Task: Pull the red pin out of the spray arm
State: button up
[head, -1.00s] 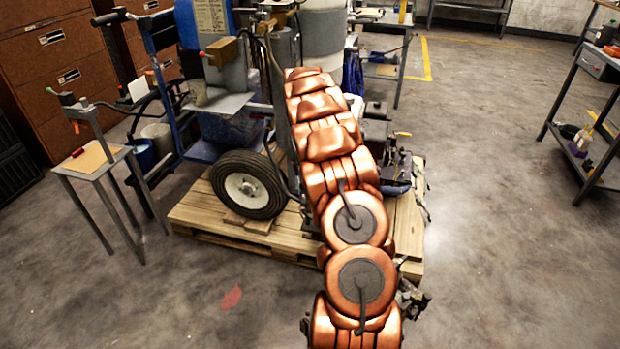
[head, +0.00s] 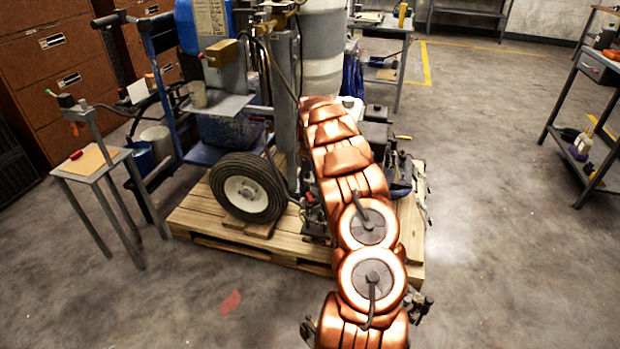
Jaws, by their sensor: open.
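The line striper stands on a wooden pallet (head: 215,226), with a black wheel (head: 249,187) at the front. Its right side carries dark metal fittings (head: 420,190) that stick out past the pallet edge. I cannot tell which of these is the spray arm, and I can make out no red pin in it. My copper arm rises from the bottom and covers the middle and right part of the machine. My gripper cannot be made out; the far end of the arm hides what lies beyond it.
A small metal table (head: 92,160) on the left holds a small red item (head: 76,155). A shelf rack (head: 590,120) with bottles stands at the right. The floor between rack and pallet is clear.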

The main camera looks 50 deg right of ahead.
aim_at(309, 196)
jog(key=shift+w+d+f+b, duration=0.1)
jog(key=shift+f+b, duration=0.25)
jog(key=shift+f, duration=1.15)
jog(key=shift+w+d+f+b, duration=0.1)
jog(key=shift+f+b, duration=0.2)
jog(key=shift+f, duration=1.15)
jog(key=shift+a, duration=0.1)
grip_shut()
